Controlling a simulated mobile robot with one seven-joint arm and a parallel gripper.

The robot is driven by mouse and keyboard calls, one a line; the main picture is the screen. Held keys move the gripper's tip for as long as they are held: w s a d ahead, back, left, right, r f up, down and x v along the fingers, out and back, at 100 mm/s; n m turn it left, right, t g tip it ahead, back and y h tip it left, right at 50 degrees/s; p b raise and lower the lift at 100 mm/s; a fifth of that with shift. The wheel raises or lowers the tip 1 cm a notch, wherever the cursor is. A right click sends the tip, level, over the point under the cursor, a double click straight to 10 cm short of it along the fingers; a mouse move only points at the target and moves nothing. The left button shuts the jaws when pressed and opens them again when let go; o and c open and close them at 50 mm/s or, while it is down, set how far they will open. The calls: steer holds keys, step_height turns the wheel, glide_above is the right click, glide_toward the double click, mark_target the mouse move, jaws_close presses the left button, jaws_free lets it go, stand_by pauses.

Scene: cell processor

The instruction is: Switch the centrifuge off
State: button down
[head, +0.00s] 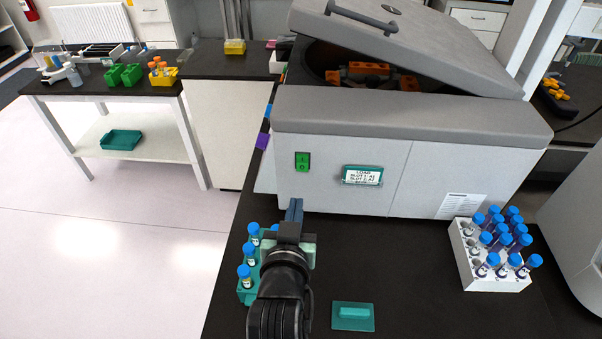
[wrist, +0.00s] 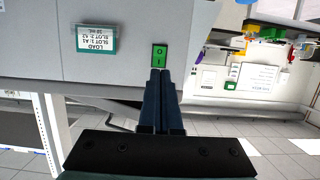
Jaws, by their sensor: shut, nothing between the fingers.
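The centrifuge (head: 345,155) is a large grey machine on the dark bench, its lid (head: 410,45) propped partly open. Its green rocker switch (head: 302,162) sits on the left of the front face. My gripper (head: 294,208) is shut and empty, below and in front of the switch in the head view. In the wrist view, which looks upside down, the switch (wrist: 159,56) shows just beyond the closed fingertips (wrist: 161,72). I cannot tell if the tips touch it. The rocker's position is too small to read surely.
A display label (head: 362,175) is right of the switch. A white rack (head: 490,280) of blue-capped tubes stands at right. A teal rack (head: 247,292) with tubes lies left of my arm, and a teal plate (head: 353,317) lies on the bench to its right. The bench front is otherwise clear.

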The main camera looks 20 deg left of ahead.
mark_target(302, 169)
steer(key=p+x, duration=0.2)
steer(key=x, duration=0.9)
steer(key=shift+w+a, duration=0.1)
steer(key=shift+w, duration=0.2)
